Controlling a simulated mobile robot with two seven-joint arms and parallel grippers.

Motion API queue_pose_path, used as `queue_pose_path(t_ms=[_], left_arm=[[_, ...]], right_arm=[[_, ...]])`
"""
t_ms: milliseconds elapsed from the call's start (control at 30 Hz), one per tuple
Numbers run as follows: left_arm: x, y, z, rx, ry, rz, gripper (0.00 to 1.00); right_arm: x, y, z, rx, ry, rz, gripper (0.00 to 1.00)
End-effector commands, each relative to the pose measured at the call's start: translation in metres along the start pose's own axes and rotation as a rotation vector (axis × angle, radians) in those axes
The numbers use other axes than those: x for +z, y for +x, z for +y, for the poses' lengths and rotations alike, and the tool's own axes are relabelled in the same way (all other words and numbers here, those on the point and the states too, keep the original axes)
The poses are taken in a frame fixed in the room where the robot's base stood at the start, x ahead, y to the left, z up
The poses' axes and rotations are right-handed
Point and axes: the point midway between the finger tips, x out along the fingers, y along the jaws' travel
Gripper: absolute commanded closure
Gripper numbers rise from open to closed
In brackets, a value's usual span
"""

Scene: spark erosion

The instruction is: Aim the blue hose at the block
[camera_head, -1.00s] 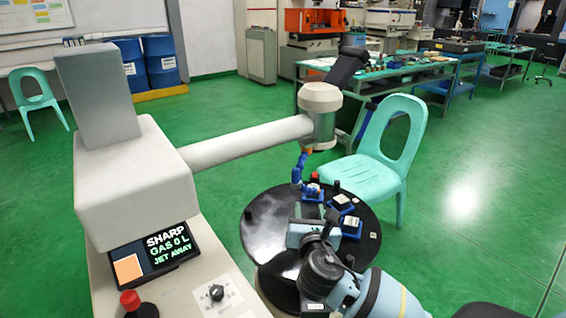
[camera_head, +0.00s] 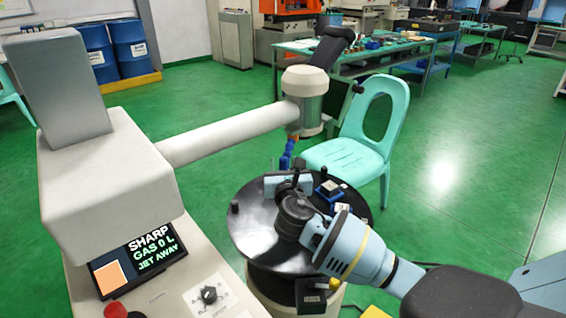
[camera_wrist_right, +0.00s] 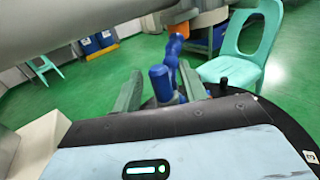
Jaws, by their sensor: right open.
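The blue hose (camera_head: 287,156) hangs from the machine's head above the round black table. In the right wrist view, the jointed blue hose (camera_wrist_right: 173,48) comes down from an orange fitting. A blue upright cylinder (camera_wrist_right: 160,83) shows between my right fingers; I cannot tell whether it belongs to the hose. My right gripper (camera_wrist_right: 162,88) is open, with a finger on each side of that cylinder. In the head view my right gripper (camera_head: 286,170) is over the table beside the hose's lower end. My left gripper is not in view.
The round black table (camera_head: 255,235) holds blue fixtures (camera_head: 330,189). The machine's arm (camera_head: 225,133) spans above. A turquoise chair (camera_head: 365,145) stands behind the table.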

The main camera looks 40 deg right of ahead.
Motion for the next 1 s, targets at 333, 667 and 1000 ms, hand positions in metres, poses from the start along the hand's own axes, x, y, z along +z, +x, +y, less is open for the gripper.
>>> queue_pose_path(t_ms=[333,667,1000], left_arm=[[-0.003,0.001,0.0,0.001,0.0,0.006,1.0],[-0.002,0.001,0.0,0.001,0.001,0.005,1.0],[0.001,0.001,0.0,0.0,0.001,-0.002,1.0]], right_arm=[[0.0,0.016,0.0,0.0,0.002,0.001,0.58],[0.0,0.015,0.001,0.002,0.002,0.001,0.81],[0.0,0.015,0.002,0.01,0.005,0.001,1.0]])
